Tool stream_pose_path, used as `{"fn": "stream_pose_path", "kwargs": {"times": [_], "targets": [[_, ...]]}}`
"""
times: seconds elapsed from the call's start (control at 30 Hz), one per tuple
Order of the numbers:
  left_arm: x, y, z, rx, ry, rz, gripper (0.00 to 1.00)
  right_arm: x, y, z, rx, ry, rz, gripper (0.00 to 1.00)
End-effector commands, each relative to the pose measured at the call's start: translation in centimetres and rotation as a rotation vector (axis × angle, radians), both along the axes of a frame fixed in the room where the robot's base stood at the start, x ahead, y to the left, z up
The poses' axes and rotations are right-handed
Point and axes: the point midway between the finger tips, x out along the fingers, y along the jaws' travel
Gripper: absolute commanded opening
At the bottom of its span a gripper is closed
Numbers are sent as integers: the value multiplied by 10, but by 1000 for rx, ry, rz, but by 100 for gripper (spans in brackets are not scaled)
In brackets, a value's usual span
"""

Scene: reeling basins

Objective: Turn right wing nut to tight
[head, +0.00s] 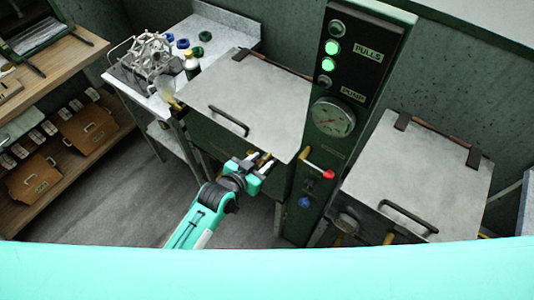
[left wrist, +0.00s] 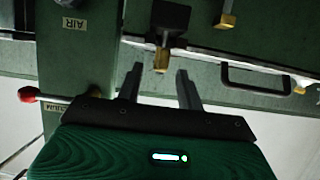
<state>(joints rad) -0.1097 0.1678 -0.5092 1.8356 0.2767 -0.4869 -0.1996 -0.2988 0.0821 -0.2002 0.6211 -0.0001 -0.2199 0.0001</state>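A brass wing nut (left wrist: 161,60) hangs from a dark clamp at the front edge of the left basin's lid (head: 245,95), at its right end. The nut also shows as a small brass bit (head: 263,157) in the head view, partly hidden by my gripper. My left gripper (head: 259,161) is at this front right corner. In the left wrist view its two fingers (left wrist: 159,72) are spread, one to each side of the nut in the picture. The nut appears at or just beyond the fingertips, and I see no contact. My right gripper is not in view.
A green column with a gauge (head: 333,117) and a red-knobbed lever (head: 328,174) stands close right of the gripper. The lid's black handle (head: 229,120) is to the left. A second lidded basin (head: 420,175) is at right. The floor (head: 110,195) at left is clear.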

Motion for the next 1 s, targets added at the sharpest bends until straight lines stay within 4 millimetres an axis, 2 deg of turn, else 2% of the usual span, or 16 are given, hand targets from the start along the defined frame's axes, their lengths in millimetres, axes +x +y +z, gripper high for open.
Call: {"fn": "stream_pose_path", "kwargs": {"times": [0.1, 0.3, 0.7, 0.9, 1.0], "targets": [[13, -10, -4, -1, 1, -1, 37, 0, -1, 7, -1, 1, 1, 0], [25, -19, -12, 1, 1, 0, 37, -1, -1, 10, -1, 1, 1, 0], [29, -21, -15, 0, 0, 0, 37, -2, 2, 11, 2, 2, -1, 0], [29, -21, -15, 1, 1, 0, 0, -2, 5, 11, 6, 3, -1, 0], [29, -21, -15, 1, 1, 0, 0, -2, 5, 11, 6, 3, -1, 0]]}}
